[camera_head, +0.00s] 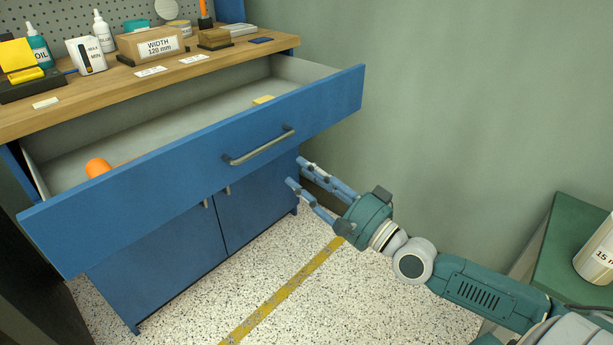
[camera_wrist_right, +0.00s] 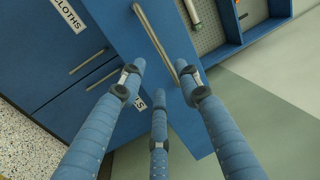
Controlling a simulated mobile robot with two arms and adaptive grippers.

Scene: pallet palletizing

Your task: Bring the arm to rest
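My right arm reaches in from the lower right in the head view. Its green gripper (camera_head: 296,172) has blue fingers spread apart and empty, close to the blue drawer front and below and right of the drawer's metal handle (camera_head: 258,147). In the right wrist view the fingers of the gripper (camera_wrist_right: 165,78) stand apart with nothing between them. The handle (camera_wrist_right: 156,38) lies beyond the fingertips and no finger is around it. The drawer (camera_head: 190,147) is pulled out. My left gripper is not in view.
The drawer holds an orange object (camera_head: 97,167) and a small yellow one (camera_head: 263,100). The worktop (camera_head: 105,92) bears bottles, a box labelled "WIDTH 120 mm" and other items. At right is a green surface (camera_head: 560,245) with a can (camera_head: 596,252). Speckled floor lies open below my arm.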

